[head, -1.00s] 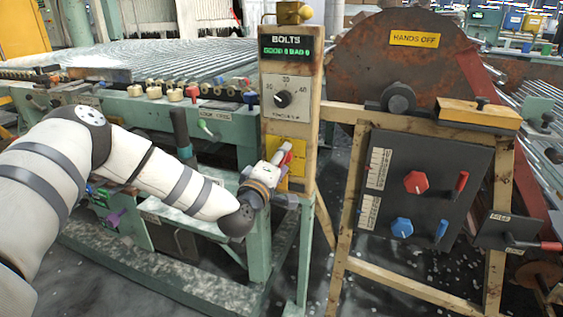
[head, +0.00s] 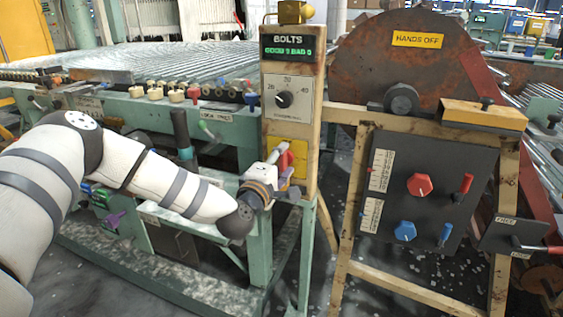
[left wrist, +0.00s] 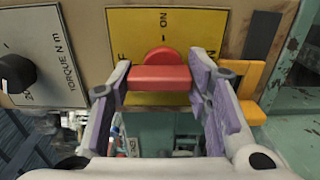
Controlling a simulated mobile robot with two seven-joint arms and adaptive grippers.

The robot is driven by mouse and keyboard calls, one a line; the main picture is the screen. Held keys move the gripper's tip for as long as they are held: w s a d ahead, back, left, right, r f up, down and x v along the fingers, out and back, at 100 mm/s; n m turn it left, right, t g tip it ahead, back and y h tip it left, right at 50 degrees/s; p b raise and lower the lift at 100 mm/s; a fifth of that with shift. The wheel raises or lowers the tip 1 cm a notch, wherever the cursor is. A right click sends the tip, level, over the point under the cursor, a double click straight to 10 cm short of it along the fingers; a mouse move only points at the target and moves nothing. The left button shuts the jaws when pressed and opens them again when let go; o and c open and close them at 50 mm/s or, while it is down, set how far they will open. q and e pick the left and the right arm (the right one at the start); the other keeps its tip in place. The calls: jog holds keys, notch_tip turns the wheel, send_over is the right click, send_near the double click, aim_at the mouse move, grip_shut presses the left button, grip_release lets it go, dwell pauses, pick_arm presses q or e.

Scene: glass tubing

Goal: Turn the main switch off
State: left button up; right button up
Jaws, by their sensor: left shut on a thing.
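The main switch is a red handle (left wrist: 160,78) on a round red knob, set on a yellow plate (left wrist: 200,22) marked ON. Another letter, F, shows at the plate's left, partly hidden by my finger. In the left wrist view the handle lies level across the picture. My left gripper (left wrist: 161,73) is shut on the handle, one purple-padded finger at each end. In the head view the red handle (head: 285,160) shows at the post's lower part, with my left gripper (head: 277,172) at it, partly hiding it. My right gripper is not in view.
Above the switch, the wooden post carries a torque dial (head: 284,99) and a BOLTS display (head: 288,50). A black panel (head: 428,185) with red and blue knobs stands right. A green bench (head: 225,128) with small knobs lies behind my left arm.

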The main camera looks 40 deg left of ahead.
pick_arm(q)
jog(key=o, duration=1.2)
jog(key=shift+c, duration=0.2)
jog(key=v, duration=1.2)
